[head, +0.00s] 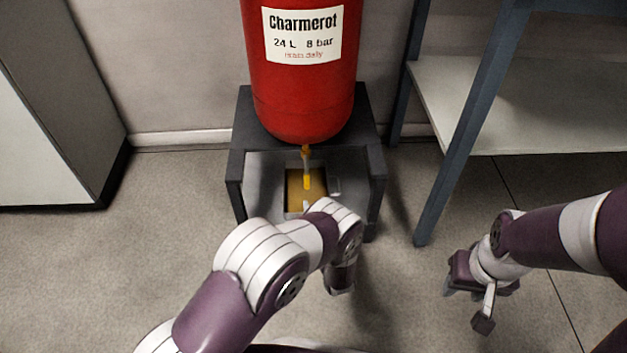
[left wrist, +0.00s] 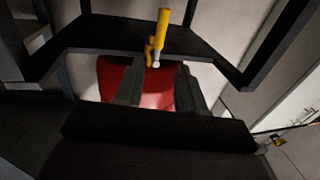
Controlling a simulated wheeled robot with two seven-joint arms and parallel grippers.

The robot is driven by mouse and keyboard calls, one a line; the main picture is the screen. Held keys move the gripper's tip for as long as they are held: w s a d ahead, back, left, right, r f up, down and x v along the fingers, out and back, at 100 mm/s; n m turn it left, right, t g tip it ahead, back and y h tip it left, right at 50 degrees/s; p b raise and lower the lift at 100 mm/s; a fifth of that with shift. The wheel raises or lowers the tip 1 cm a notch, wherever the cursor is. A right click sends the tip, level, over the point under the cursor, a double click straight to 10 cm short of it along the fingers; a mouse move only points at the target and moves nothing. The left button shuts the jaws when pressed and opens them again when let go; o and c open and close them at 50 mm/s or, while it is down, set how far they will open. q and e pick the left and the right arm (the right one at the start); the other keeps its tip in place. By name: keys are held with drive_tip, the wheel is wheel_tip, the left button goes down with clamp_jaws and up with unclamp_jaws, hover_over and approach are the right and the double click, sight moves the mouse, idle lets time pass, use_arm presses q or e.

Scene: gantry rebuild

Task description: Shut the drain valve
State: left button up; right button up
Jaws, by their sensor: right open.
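The drain valve (head: 305,152) is a small brass fitting under the red tank (head: 300,95). In the left wrist view the lever (left wrist: 162,32) shows beyond the fingers, with a pale round end near the brass body. My left gripper (left wrist: 161,65) has its two dark fingers apart, with the valve seen between and past their tips; no contact shows. In the head view my left arm hides most of that gripper. My right gripper (head: 465,307) is open and empty, low over the floor at the right.
The tank stands on a dark stand (head: 236,165) with legs around the valve. A pan with yellowish content (head: 293,190) lies below the lever. A blue-legged shelf (head: 470,120) stands right, a pale cabinet (head: 40,150) left. Floor between stand and cabinet is clear.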

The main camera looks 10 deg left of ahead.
sight(307, 178)
use_arm(q)
drive_tip(key=b+x, duration=0.5)
drive_tip(key=x, duration=0.6)
drive_tip(key=shift+f+b, duration=0.15)
drive_tip(key=shift+b, duration=0.2)
drive_tip(key=shift+w+a, duration=0.15)
drive_tip(key=shift+w, duration=0.15)
drive_tip(key=shift+r, duration=0.2)
clamp_jaws()
